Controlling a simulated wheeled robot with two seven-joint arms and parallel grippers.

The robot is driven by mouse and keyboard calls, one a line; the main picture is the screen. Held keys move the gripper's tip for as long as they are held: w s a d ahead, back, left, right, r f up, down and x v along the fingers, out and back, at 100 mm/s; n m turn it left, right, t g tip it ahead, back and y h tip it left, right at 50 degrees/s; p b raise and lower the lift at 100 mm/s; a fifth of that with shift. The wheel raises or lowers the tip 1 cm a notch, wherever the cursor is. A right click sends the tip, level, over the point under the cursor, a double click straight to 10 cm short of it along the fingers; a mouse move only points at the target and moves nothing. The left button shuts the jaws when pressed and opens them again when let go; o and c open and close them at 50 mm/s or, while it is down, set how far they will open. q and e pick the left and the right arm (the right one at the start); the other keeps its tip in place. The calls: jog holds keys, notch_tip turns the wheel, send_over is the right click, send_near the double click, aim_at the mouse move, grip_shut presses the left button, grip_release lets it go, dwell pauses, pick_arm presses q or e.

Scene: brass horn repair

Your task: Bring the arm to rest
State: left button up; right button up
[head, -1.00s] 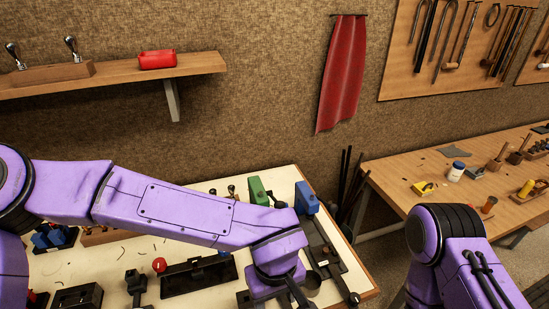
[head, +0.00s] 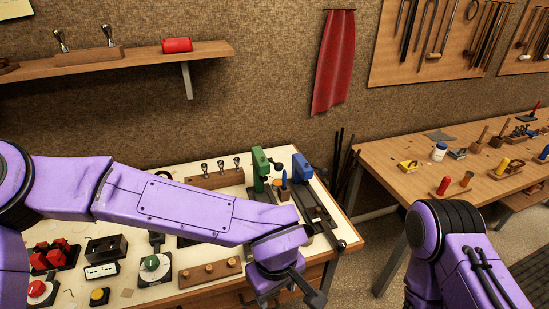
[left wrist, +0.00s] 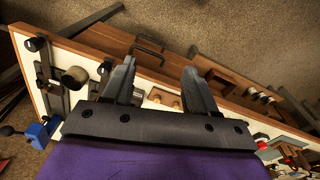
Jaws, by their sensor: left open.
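My left arm reaches in from the left in the head view, and its gripper (head: 302,290) hangs over the front right edge of the white-topped bench (head: 133,280). In the left wrist view the two fingers of the left gripper (left wrist: 158,84) stand apart with nothing between them. Beyond them are the bench top and its wooden drawer front. My right arm shows at the lower right of the head view as a purple link with a black joint; its gripper is out of the picture.
A second wooden bench (head: 400,165) stands at the right. Floor shows between the benches. A shelf (head: 130,62) is on the wall.

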pick_arm(q)
jog(key=w+a+f+n+t+y+b, duration=0.1)
jog(key=a+f+t+b, duration=0.1)
jog(key=a+f, duration=0.45)
jog(key=w+a+f+n+t+b, duration=0.1)
jog(key=a+f+n, duration=0.15)
jog(key=f, duration=0.65)
jog(key=w+a+f+n+t+y+b, duration=0.1)
jog(key=a+f+t+b, duration=0.1)
jog(key=a+f, duration=0.4)
jog(key=s+a+f+m+g+y+b, duration=0.1)
jog(key=s+a+f+m+b, duration=0.3)
jog(key=s+a+f, duration=1.1)
notch_tip(320, 180, down, 2)
jog(key=s+g+b, duration=0.1)
jog(key=s+b, duration=0.1)
jog(key=b, duration=0.1)
jog(key=shift+a+f, duration=0.2)
jog(key=shift+f, duration=0.05)
pick_arm(e)
notch_tip(320, 180, down, 12)
jog(key=shift+w, duration=0.25)
